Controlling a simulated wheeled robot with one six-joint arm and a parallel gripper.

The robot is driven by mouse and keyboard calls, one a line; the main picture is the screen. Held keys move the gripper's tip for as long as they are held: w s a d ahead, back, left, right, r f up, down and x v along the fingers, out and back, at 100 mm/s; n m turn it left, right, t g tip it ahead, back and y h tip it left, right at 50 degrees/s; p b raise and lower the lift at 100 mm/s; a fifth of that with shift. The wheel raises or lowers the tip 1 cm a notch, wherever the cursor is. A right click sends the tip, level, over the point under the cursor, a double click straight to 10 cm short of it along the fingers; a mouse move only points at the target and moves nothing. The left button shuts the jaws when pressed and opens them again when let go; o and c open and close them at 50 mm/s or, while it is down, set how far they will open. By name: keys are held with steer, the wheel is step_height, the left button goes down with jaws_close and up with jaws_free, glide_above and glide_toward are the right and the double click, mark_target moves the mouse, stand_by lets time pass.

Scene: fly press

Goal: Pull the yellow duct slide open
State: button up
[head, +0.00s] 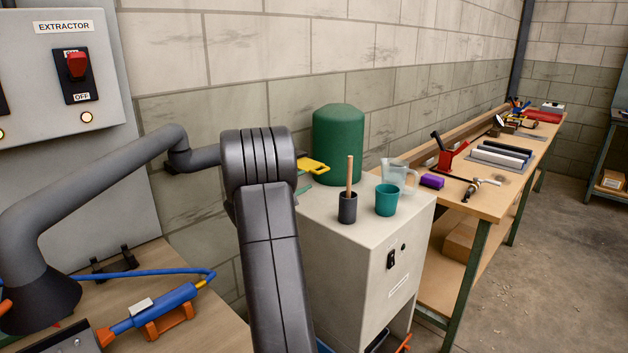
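The yellow duct slide (313,166) shows as a flat yellow plate just right of my arm's dark joint, in front of the green cylinder. Its left part is hidden behind my arm, so I cannot tell how far it is open. A dark grey duct (95,190) rises from a flared hood at the lower left and bends right behind my arm, at the slide's height. My arm's dark link stands upright in the middle of the view. My gripper is not visible, so its place relative to the slide cannot be seen.
A pale cabinet (336,235) holds a dark cup with a stick (348,207), a teal cup (387,200) and a clear jug (398,175). The green cylinder (339,145) stands by the wall. A tool bench (490,203) runs right; floor (555,270) is clear there.

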mark_target(319, 172)
steer(key=shift+v, duration=1.75)
steer(key=p+x, duration=0.2)
steer(key=x, duration=1.1)
steer(key=shift+w+d+r, duration=0.1)
steer(key=shift+w+d, duration=0.25)
steer(key=shift+w, duration=0.1)
steer(key=shift+w+a+p, duration=0.1)
steer(key=shift+a+p, duration=0.2)
steer(key=shift+p, duration=0.1)
steer(key=shift+d, duration=0.1)
